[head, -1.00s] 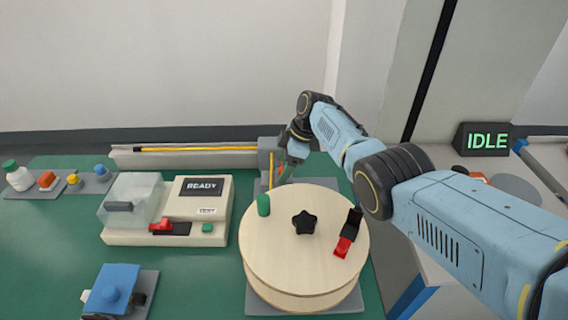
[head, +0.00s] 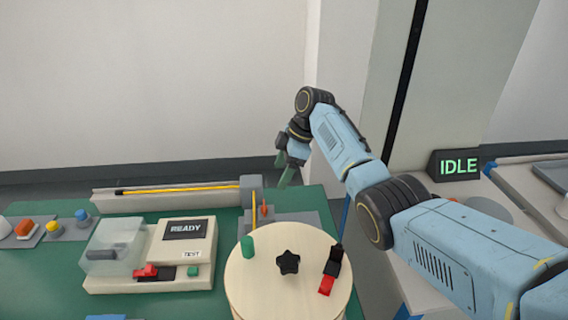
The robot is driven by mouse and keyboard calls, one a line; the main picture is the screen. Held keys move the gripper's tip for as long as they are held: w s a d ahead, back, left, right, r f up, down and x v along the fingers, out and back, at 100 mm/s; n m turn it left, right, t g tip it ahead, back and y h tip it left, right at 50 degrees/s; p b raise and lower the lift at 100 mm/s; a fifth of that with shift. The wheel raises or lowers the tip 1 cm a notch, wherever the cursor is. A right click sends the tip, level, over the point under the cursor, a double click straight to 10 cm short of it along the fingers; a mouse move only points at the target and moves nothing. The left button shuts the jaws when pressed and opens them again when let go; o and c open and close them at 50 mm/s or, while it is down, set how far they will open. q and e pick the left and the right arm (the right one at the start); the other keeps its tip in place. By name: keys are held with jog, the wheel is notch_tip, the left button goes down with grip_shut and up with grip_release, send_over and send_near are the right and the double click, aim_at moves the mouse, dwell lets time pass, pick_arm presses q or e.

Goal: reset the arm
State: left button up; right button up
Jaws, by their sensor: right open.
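My right arm comes in from the right edge in the head view and reaches over the right end of the green table. My right gripper (head: 286,172) points down, open and empty. It hangs apart from and above the back edge of the round wooden reel (head: 262,276), to the right of the grey block (head: 252,190) at the end of the long trough. My left gripper is not in view.
A tester (head: 190,229) reading READY stands left of the reel. A trough (head: 165,199) with a yellow cable runs along the back. A sign (head: 456,166) reading IDLE stands at right. Small coloured parts sit on a grey mat (head: 57,231) at far left.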

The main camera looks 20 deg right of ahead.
jog(key=shift+d+r, duration=0.2)
jog(key=shift+r, duration=0.25)
